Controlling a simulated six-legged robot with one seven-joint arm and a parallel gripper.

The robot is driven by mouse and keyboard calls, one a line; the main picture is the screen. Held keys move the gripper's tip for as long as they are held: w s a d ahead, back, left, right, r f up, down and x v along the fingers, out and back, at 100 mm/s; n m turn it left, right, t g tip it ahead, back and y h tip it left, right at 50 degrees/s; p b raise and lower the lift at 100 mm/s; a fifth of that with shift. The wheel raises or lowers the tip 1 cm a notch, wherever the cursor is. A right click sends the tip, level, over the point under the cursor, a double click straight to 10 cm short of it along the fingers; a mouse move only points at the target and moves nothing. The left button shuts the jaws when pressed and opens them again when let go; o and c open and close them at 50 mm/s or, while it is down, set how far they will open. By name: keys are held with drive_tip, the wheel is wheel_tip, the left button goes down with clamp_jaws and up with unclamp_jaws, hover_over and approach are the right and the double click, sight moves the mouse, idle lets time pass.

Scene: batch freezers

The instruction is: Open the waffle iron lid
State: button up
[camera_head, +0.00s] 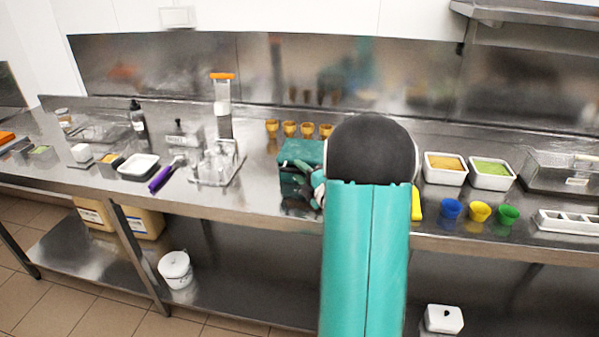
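A dark green box-shaped appliance (298,184), which looks like the waffle iron, stands on the steel counter left of my arm. Its right side is hidden behind my arm, and I cannot make out clearly whether its lid is raised. My teal arm with its black joint fills the middle of the view. Part of my gripper (318,190) shows at the appliance's front right, close to it. Whether it touches the appliance is unclear. Its fingertips are mostly hidden, so I cannot see if they are open or shut.
Behind the appliance stand several orange cups (290,129). To the left are a clear dispenser (222,105), a rack (217,165) and a purple-handled tool (162,177). To the right are two filled white tubs (445,177) and blue, yellow and green cups (480,211).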

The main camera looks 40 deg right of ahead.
drive_tip(key=shift+w+d, duration=0.1)
drive_tip(key=shift+w, duration=0.4)
clamp_jaws()
drive_tip(key=shift+r, duration=0.1)
